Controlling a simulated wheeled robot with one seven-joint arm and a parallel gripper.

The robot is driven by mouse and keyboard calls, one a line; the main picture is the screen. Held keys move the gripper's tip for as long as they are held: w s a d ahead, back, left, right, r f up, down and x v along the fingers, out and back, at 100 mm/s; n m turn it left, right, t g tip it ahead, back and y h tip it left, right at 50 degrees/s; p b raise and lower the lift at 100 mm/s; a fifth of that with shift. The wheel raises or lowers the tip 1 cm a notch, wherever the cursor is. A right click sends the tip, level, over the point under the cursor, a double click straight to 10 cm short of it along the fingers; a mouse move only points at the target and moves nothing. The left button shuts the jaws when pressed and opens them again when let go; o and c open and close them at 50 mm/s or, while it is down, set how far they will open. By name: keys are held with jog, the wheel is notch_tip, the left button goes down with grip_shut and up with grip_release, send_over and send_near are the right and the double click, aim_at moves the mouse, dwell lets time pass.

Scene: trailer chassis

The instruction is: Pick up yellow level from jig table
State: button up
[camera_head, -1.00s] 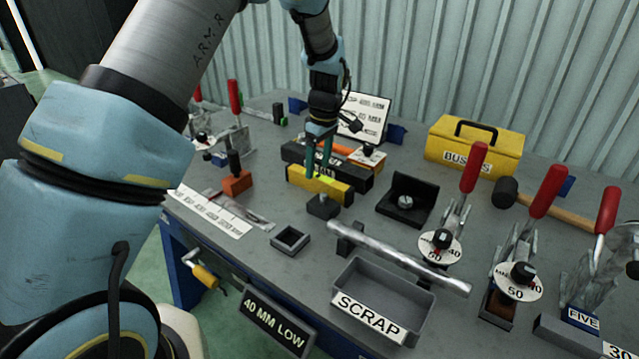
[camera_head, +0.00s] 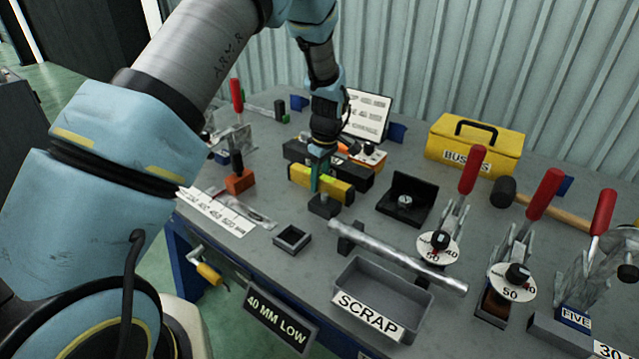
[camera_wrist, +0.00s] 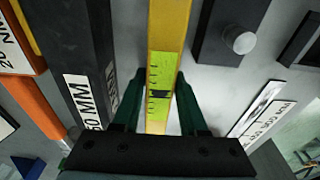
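The yellow level (camera_head: 339,190) lies on the grey jig table (camera_head: 290,268), in front of a long black block (camera_head: 358,176). In the wrist view the level (camera_wrist: 168,28) runs up the middle, with a bright yellow-green vial window facing me. My gripper (camera_head: 319,181) points down over the middle of the level. In the wrist view the green fingers of my gripper (camera_wrist: 161,82) stand on either side of the level. A thin gap shows at the left finger; contact at the right finger is unclear. The fingers hide part of the level in the head view.
A small dark block with a knob (camera_head: 323,205) stands close in front of the level. An orange tool (camera_wrist: 34,103) lies beyond the black block. A scrap tray (camera_head: 428,312), a metal bar (camera_head: 405,261) and toggle clamps (camera_head: 520,250) lie to the right.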

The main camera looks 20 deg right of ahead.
grip_shut()
dwell(0.5)
